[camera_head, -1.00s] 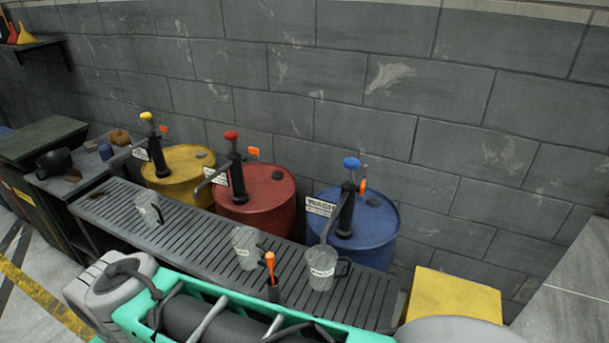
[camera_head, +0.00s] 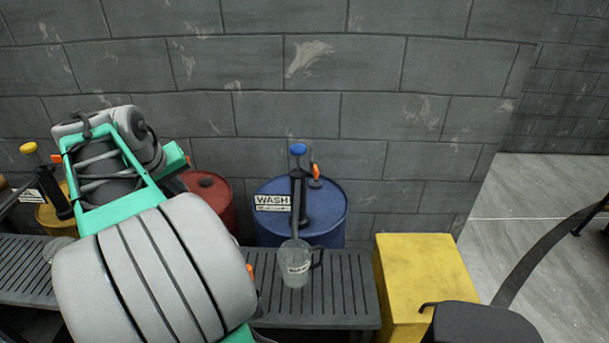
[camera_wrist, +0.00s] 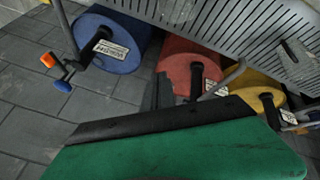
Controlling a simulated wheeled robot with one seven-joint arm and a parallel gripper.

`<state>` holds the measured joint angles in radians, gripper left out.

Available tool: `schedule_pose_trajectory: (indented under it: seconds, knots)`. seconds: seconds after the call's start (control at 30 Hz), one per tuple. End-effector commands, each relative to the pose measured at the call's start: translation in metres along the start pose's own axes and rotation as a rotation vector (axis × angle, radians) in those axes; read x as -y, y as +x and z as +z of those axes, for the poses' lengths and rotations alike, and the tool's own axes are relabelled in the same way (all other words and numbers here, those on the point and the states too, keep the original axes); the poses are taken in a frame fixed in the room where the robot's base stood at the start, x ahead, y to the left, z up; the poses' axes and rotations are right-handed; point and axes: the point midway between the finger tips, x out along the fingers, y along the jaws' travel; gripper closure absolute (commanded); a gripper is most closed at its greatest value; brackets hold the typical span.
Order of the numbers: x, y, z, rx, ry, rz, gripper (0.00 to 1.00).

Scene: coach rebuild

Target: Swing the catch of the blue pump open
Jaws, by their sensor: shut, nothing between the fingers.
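The blue pump (camera_head: 299,190) stands upright on the blue drum (camera_head: 332,208), with a blue knob on top and a WASH label. Its orange-tipped catch (camera_head: 316,171) is beside the pump's upper part, on the right. In the wrist view, where the scene appears upside down, the orange catch tip (camera_wrist: 47,60) and blue knob (camera_wrist: 62,86) are at the left, near the blue drum (camera_wrist: 128,48). My gripper (camera_wrist: 163,92) shows there as dark fingers beyond a green body, shut and empty, apart from the catch. In the head view my arm hides the gripper's fingers.
A glass mug (camera_head: 295,265) stands on the slatted bench (camera_head: 345,290) below the blue pump's spout. The red drum (camera_head: 212,195) and yellow pump (camera_head: 55,190) are to the left, partly behind my arm. A yellow box (camera_head: 425,275) stands right of the bench. A block wall is behind.

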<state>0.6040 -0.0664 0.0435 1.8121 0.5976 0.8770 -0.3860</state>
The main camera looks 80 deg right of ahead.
Motion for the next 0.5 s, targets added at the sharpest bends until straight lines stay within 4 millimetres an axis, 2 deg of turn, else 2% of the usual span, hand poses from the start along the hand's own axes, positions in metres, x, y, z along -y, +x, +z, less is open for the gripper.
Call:
schedule_pose_trajectory:
  seconds: [0.03, 0.1, 0.2, 0.3, 0.43, 0.5]
  knots:
    - [-0.059, 0.029, -0.008, 0.035, 0.109, 0.091, 1.0]
    - [-0.132, 0.048, -0.008, 0.077, 0.232, 0.201, 1.0]
    - [-0.202, 0.062, 0.004, 0.126, 0.35, 0.304, 1.0]
    - [-0.232, 0.067, 0.013, 0.151, 0.4, 0.349, 1.0]
    - [-0.24, 0.077, 0.017, 0.155, 0.407, 0.357, 1.0]
    - [-0.243, 0.088, 0.02, 0.156, 0.407, 0.357, 1.0]
